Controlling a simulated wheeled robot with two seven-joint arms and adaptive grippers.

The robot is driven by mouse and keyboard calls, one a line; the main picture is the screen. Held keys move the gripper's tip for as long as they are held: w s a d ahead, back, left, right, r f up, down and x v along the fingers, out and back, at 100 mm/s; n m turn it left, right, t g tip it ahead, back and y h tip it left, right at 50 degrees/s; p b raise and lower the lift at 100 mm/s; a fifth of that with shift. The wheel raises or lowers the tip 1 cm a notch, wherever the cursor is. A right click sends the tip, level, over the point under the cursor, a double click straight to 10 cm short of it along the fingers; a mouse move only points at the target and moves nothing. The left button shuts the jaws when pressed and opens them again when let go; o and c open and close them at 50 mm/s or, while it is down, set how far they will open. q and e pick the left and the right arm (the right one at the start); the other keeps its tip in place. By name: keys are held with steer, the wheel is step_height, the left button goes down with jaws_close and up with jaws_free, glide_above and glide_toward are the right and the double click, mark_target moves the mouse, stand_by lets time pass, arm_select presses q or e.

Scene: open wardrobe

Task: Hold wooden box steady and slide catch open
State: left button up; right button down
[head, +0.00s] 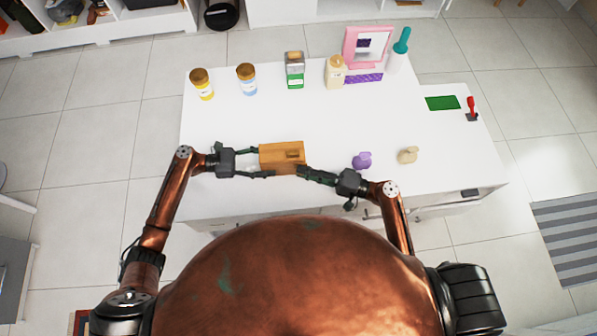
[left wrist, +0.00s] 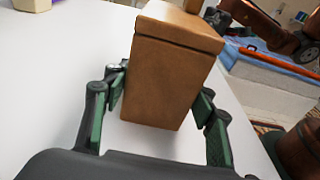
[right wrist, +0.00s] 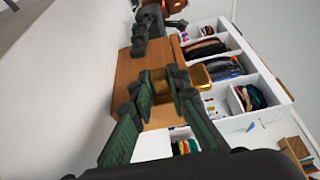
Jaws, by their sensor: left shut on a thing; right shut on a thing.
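The wooden box (head: 281,156) sits near the front edge of the white table, between my two grippers. My left gripper (head: 262,161) is shut on the box's left end, one finger on each side. The left wrist view shows the box (left wrist: 170,80) between its green-padded fingers (left wrist: 160,95). My right gripper (head: 303,171) is at the box's front right corner. In the right wrist view its fingers (right wrist: 165,90) are closed on a small part at the box, beside a brass-coloured catch piece (right wrist: 198,75). The fingers partly hide what they grip.
A purple figure (head: 362,160) and a beige figure (head: 408,155) stand right of my right gripper. Jars (head: 202,84), a green-labelled container (head: 295,70), a bottle (head: 335,72) and a pink-framed mirror (head: 367,46) line the back. The table (head: 225,120) is clear behind the box.

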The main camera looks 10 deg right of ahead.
steer(key=c, duration=1.8)
jaws_free()
steer(key=shift+w, duration=0.1)
steer(key=shift+c, duration=0.2)
steer(key=shift+d, duration=0.1)
steer(key=v, duration=1.2)
